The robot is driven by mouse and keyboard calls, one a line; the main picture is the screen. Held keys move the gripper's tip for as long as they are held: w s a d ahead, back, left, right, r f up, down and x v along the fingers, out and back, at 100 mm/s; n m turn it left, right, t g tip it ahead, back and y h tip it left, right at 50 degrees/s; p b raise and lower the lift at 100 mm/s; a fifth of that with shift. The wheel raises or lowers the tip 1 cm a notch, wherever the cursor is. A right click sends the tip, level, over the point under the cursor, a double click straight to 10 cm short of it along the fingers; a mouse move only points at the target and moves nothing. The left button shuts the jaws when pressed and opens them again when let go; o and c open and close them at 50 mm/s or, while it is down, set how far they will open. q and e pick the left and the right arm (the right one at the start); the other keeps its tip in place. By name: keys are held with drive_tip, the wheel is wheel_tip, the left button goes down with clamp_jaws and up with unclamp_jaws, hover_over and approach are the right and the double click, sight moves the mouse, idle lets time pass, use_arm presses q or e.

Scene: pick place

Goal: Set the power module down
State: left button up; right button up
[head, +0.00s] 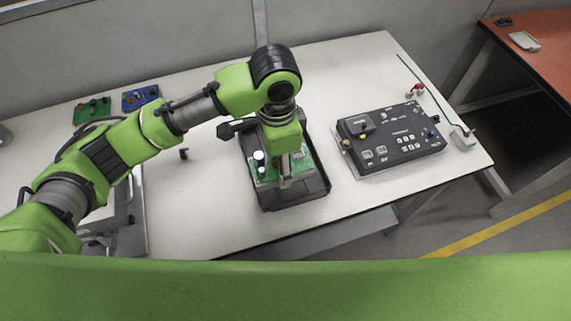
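My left arm reaches in from the left, and my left gripper (286,180) points down over a black tray (296,202) on the white table. A green circuit board (263,176) with pale parts shows at the gripper's fingers, inside the tray's outline. I cannot tell which part is the power module, or whether the board is held or rests in the tray. The wrist hides much of the board and the tray's far part. The finger gap is too small to read. My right gripper is not in view.
A dark control box (405,150) with buttons stands on the right of the white table (205,205). Green (92,110) and blue (140,97) boards lie at the back left. A small grey box (463,138) is near the right edge. Bare table lies between tray and control box.

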use_arm(q)
drive_tip(key=w+f, duration=0.1)
drive_tip(key=w+d+f, duration=0.1)
drive_tip(key=f, duration=0.1)
drive_tip(key=shift+w+f, duration=0.15)
drive_tip(key=shift+w, duration=0.1)
drive_tip(key=shift+w+d+f, duration=0.2)
drive_tip(key=shift+w+f, duration=0.15)
drive_tip(key=shift+f, duration=0.15)
wheel_tip(320, 180, down, 2)
drive_tip(key=shift+f+p, duration=0.15)
drive_tip(key=shift+p, duration=0.25)
drive_tip(key=shift+f, duration=0.35)
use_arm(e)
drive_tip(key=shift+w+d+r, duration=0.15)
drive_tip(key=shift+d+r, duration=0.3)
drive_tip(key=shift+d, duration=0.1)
use_arm(q)
drive_tip(key=shift+f, duration=0.1)
drive_tip(key=o, duration=1.3)
drive_tip(key=shift+o, duration=0.2)
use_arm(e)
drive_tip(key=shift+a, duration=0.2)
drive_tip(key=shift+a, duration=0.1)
